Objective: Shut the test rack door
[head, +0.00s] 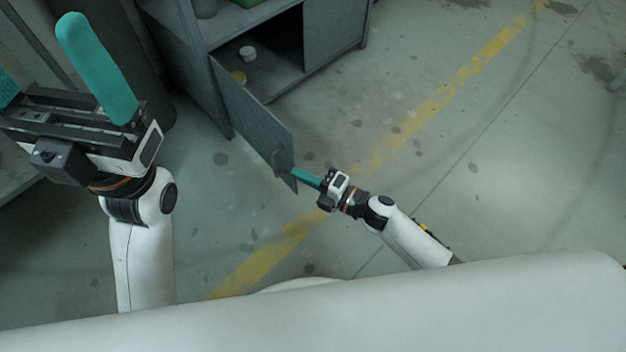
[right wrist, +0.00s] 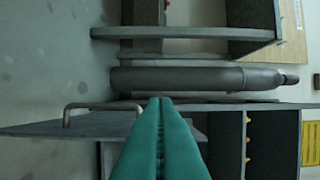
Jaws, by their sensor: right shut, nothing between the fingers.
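The test rack is a grey cabinet (head: 222,92) at the top centre of the head view. Its grey door (head: 248,110) stands open, swung out towards me. In the right wrist view the door (right wrist: 40,129) is seen nearly edge-on at the left, with a bar handle (right wrist: 88,106). My right gripper (head: 296,173) is shut and empty, its teal fingertips at the door's free lower end. The fingers also show in the right wrist view (right wrist: 160,102). I cannot tell whether they touch the door. My left gripper (head: 55,72) is open and empty, raised at the left.
A thick grey pipe (right wrist: 180,78) and a shelf-like frame (right wrist: 180,33) show in the right wrist view. The floor with a yellow line (head: 395,140) is clear at the right.

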